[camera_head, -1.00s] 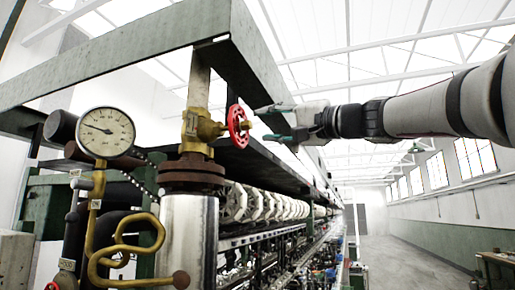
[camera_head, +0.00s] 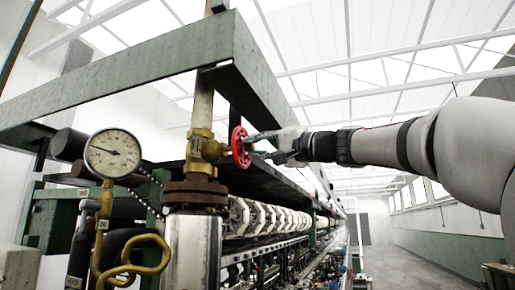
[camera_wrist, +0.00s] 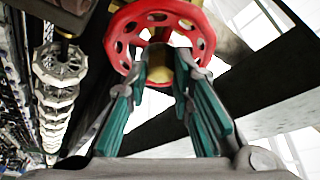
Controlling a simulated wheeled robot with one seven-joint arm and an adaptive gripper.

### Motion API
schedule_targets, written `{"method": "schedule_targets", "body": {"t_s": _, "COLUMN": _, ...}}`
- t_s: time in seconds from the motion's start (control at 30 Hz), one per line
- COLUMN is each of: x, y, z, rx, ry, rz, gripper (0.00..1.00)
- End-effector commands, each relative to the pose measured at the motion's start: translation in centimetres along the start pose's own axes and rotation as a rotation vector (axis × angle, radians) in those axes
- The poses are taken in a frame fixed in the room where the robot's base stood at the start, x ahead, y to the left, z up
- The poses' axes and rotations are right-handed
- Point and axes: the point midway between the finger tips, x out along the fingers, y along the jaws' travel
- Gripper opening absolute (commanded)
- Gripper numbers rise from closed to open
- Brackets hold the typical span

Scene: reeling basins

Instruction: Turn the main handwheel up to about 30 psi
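My gripper (camera_head: 262,146) is close against the wheel's right side. In the wrist view the red handwheel (camera_wrist: 204,40) fills the top middle. My gripper (camera_wrist: 163,68) has its two teal-padded fingers apart, with their tips at the wheel's centre, on either side of the brass hub. Whether they touch the hub or wheel is unclear. The round pressure gauge (camera_head: 112,154) stands at the left; its needle points left and slightly up. Its numbers are too small to read.
A curled brass pipe (camera_head: 135,268) is below the gauge. A row of white reels (camera_head: 265,216) recedes behind the valve. The aisle floor (camera_head: 425,262) at right is clear.

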Motion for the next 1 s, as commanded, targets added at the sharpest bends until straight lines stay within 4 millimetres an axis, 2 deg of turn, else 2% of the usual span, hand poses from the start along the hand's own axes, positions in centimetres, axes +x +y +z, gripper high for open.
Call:
{"method": "schedule_targets", "body": {"t_s": 0.47, "x": 0.25, "y": 0.51, "z": -0.27, "rx": -0.054, "ry": 0.001, "rz": -0.024, "gripper": 0.00}}
{"method": "schedule_targets", "body": {"t_s": 1.0, "x": 0.14, "y": 0.76, "z": -0.24, "rx": -0.289, "ry": 0.006, "rz": -0.120, "gripper": 0.00}}
